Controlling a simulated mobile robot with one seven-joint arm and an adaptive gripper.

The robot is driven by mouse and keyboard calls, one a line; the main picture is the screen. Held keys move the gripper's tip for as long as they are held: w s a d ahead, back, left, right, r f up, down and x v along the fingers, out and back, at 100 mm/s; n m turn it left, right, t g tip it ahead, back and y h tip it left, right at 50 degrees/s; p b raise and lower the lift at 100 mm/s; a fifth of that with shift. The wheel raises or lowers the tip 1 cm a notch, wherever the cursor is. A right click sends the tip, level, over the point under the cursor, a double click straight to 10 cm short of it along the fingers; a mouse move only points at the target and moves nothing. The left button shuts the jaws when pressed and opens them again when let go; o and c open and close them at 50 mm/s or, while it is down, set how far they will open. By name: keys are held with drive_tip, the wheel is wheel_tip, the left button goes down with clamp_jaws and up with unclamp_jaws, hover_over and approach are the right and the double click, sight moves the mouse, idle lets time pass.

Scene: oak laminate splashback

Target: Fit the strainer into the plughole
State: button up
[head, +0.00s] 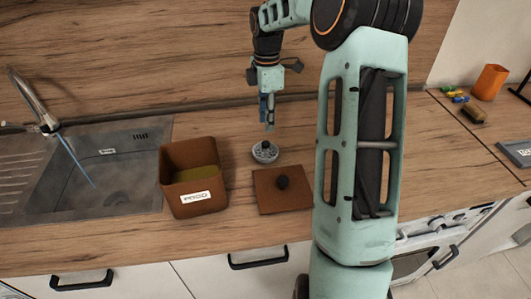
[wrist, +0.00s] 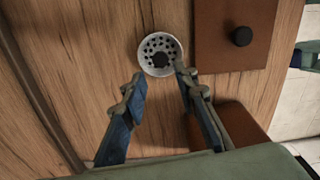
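The strainer (head: 264,152) is a small round metal basket with holes and a dark knob in its middle. It sits on the wooden worktop between a brown box and a brown lid, and it shows in the wrist view (wrist: 150,66). My gripper (head: 269,126) is above the strainer, pointing down. In the wrist view its two fingers (wrist: 161,80) are apart with nothing between them, and the strainer lies just beyond the tips. The grey sink (head: 95,160) is at the left. A dim round patch on its floor looks like the plughole (head: 117,198).
The open brown box (head: 170,200), with a label, stands between sink and strainer. The square lid (head: 300,198) with a black knob lies right of the strainer. A tap (head: 35,105) runs a blue stream into the sink. An orange cup (head: 490,81) stands far right.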

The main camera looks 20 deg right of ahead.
sight(266, 143)
drive_tip(key=shift+w+d+r+n, duration=0.15)
drive_tip(key=shift+r+n, duration=0.1)
drive_tip(key=shift+n, duration=0.65)
drive_tip(key=shift+f, duration=0.15)
wheel_tip(266, 143, down, 5)
drive_tip(key=shift+f, duration=0.1)
drive_tip(key=shift+s+a+f+p, duration=0.15)
drive_tip(key=shift+f+p, duration=0.1)
drive_tip(key=shift+f, duration=1.05)
drive_tip(key=shift+s+a+f+p, duration=0.1)
drive_tip(key=shift+a+f+p, duration=0.1)
drive_tip(key=shift+f, duration=1.1)
clamp_jaws()
